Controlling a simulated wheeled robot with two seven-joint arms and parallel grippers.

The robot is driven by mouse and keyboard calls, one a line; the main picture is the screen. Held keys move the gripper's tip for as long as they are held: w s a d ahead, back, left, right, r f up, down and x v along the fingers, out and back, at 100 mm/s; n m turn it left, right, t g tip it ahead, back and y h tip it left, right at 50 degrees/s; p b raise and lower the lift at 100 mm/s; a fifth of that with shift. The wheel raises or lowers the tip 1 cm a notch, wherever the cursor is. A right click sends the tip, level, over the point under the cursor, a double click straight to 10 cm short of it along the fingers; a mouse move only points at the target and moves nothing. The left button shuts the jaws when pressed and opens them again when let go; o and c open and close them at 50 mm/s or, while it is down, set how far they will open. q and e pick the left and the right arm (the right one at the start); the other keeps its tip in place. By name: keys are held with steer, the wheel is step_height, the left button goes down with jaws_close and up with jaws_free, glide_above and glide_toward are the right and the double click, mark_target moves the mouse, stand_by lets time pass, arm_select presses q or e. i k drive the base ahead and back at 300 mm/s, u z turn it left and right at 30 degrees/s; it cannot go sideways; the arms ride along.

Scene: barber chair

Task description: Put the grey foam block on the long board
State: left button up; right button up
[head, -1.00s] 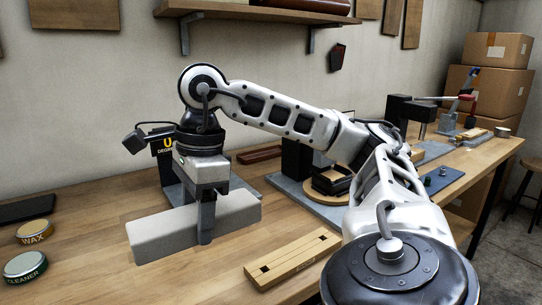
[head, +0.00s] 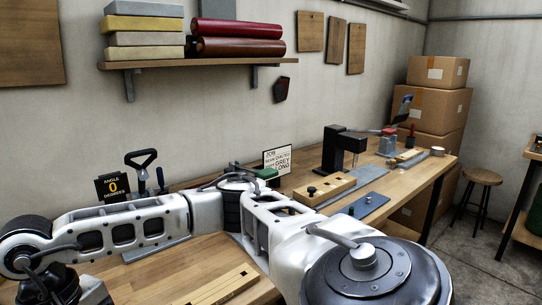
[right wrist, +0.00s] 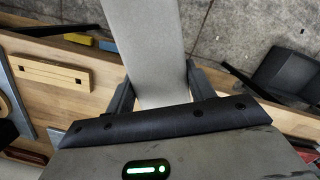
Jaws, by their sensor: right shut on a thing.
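My right gripper (right wrist: 159,74) is shut on the grey foam block (right wrist: 147,40) in the right wrist view, with one finger on each side of it. The block's far end runs out of the top of that view, with concrete floor and the bench edge behind it. In the head view the right arm reaches to the lower left corner, and its gripper and the block are out of frame. A long pale wooden board (head: 228,284) with dark square marks lies on the bench; it also shows in the right wrist view (right wrist: 50,75). My left gripper is not in view.
A wooden bar with dark knobs (head: 324,190) lies on the bench beyond my arm, near a dark press (head: 343,145) and a blue plate (head: 362,205). A job sign (head: 277,160) stands behind. The shelf (head: 200,61) holds foam blocks and rolls.

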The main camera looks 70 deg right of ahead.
mark_target(410, 154)
steer(key=z, duration=3.85)
steer(key=i, duration=6.1)
steer(key=u, duration=4.5)
steer(key=i, duration=0.5)
steer(key=u, duration=0.05)
